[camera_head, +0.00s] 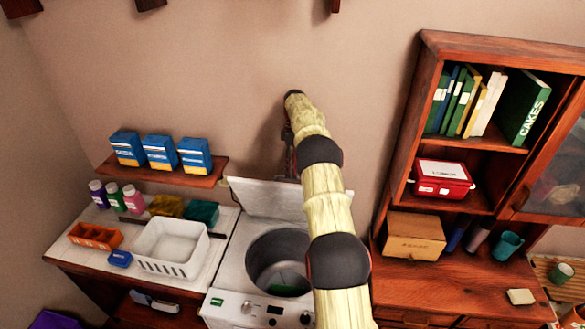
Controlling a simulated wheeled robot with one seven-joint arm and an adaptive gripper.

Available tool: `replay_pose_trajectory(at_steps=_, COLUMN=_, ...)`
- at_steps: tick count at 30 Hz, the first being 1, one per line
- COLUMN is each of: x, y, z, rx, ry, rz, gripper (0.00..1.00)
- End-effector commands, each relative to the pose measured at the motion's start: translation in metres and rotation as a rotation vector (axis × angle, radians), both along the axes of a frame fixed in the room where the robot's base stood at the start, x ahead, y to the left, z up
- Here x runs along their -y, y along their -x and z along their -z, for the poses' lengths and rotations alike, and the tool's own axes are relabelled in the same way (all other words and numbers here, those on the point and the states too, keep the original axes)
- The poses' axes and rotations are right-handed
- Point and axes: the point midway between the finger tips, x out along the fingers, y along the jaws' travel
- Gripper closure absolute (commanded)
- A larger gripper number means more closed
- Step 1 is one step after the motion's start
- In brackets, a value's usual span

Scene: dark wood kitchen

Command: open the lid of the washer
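The washer (233,285) is a white top-loader at the bottom middle, with knobs on its front panel. Its lid (262,198) stands raised at the back, near the wall. The round drum opening (266,248) is uncovered, and something green shows inside it. My yellow and black arm crosses in front of the washer's right side and hides part of the lid and drum. My gripper (289,155) is a small dark shape at the far end of the arm, above and behind the lid's upper edge. Its fingers are too small and too hidden to tell whether they are open or touch the lid.
A counter on the left holds a white basket (170,246), an orange tray (95,236) and bottles. Above it, a wall shelf (163,171) carries blue boxes. On the right stands a wooden cabinet (430,110) with books and a red box (441,179). The wall above the washer is bare.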

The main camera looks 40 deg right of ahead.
Motion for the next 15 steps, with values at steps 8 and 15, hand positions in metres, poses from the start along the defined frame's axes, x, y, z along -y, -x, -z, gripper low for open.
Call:
replay_pose_trajectory(at_steps=8, x=-0.0003, y=0.0051, z=0.0199, rx=-0.019, ry=-0.008, rz=0.000, gripper=0.72)
replay_pose_trajectory(at_steps=15, x=0.0006, y=0.0043, z=0.0160, rx=-0.017, ry=-0.007, rz=0.000, gripper=0.72)
